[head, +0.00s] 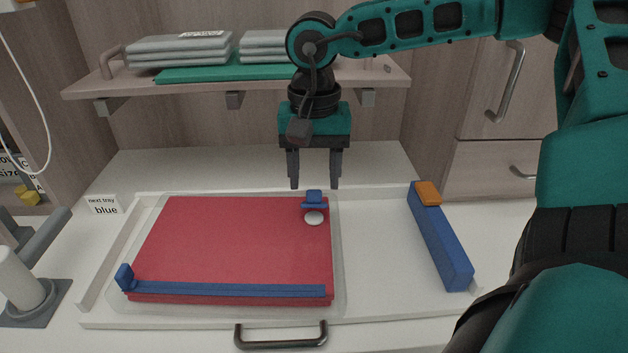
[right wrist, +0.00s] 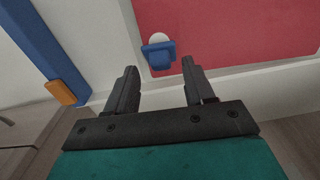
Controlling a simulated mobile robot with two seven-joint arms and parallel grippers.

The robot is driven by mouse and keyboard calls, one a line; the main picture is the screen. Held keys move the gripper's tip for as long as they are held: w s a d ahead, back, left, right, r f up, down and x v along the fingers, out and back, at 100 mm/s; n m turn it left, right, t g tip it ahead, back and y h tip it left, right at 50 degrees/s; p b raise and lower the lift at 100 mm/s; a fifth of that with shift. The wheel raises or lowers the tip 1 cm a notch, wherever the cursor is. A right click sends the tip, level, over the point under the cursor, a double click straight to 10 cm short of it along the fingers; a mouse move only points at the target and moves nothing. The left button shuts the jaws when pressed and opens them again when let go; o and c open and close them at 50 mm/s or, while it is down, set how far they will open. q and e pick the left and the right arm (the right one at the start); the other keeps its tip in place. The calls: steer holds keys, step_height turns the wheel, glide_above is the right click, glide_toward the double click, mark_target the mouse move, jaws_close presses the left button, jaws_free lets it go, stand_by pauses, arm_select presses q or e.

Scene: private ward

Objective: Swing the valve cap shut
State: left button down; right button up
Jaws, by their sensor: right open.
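The valve cap (head: 314,198) is a small blue flap at the far right corner of a red pad (head: 230,240). It stands open behind a round white valve disc (head: 314,218), which is uncovered. In the right wrist view the blue cap (right wrist: 159,54) sits between the fingertips in the picture, with the white disc (right wrist: 159,38) just beyond it. My right gripper (head: 315,185) is open and empty, pointing down above and behind the cap. No contact between fingers and cap can be made out. My left gripper is not in view.
The pad lies in a shallow white tray (head: 88,295) with a handle (head: 281,337) in front. A blue bar (head: 230,289) lies along the pad's front edge. Another blue bar with an orange end (head: 440,240) lies at right. A shelf (head: 180,88) with folded linen hangs behind.

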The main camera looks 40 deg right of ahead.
steer(key=shift+f, duration=0.95)
jaws_close()
